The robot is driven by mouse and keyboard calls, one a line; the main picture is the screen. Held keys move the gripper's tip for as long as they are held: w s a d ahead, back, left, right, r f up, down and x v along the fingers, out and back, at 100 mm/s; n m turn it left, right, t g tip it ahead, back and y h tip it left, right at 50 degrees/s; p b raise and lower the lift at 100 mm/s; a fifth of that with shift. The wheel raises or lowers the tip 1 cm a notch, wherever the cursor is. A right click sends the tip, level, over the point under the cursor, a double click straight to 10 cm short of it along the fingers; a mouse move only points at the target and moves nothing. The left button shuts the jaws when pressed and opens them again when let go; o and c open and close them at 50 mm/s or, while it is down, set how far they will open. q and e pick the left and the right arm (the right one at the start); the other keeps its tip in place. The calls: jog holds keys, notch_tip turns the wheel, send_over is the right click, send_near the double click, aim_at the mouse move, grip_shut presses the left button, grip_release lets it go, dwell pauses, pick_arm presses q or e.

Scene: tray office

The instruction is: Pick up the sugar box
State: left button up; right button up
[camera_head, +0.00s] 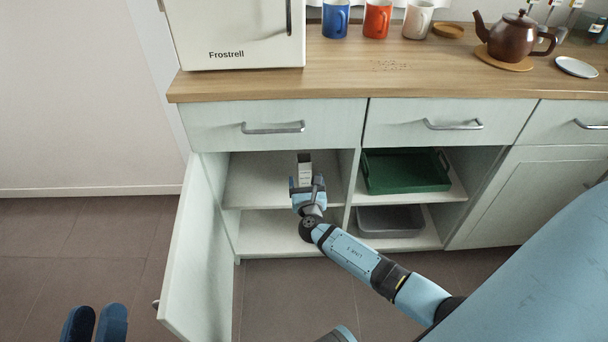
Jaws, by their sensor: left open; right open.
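A small upright box (304,171), pale with a dark top, stands on the upper shelf of the open left cabinet. I take it for the sugar box, but its label is too small to read. My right gripper (306,184) is at the near side of the box, inside the cabinet opening, and is open. The gripper hides the lower part of the box, and I cannot tell whether the fingers touch it. My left gripper (95,324) is open and empty at the bottom left corner, far from the box.
The cabinet door (196,255) stands open on the left. A green tray (405,188) is on the upper right shelf, with a grey container (390,219) below. The counter (340,85) above carries a white appliance (240,35), mugs and a brown teapot (512,38).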

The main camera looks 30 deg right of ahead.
aim_at(305, 165)
jog(key=b+x, duration=0.1)
jog(key=x, duration=0.3)
jog(key=shift+w+d+f, duration=0.1)
jog(key=shift+w+d, duration=0.05)
jog(key=shift+w, duration=0.1)
jog(key=b+x, duration=0.2)
jog(key=x, duration=0.2)
jog(key=shift+d, duration=0.25)
jog(key=shift+w+d, duration=0.25)
jog(key=shift+w, duration=0.15)
pick_arm(q)
jog(key=f, duration=0.1)
jog(key=f+g, duration=0.1)
jog(key=f, duration=0.1)
jog(key=f+g, duration=0.1)
jog(key=f, duration=0.1)
jog(key=shift+w+d+f+m, duration=0.1)
jog(key=shift+w+d+m, duration=0.05)
jog(key=shift+d+m, duration=0.15)
pick_arm(e)
jog(key=c, duration=1.3)
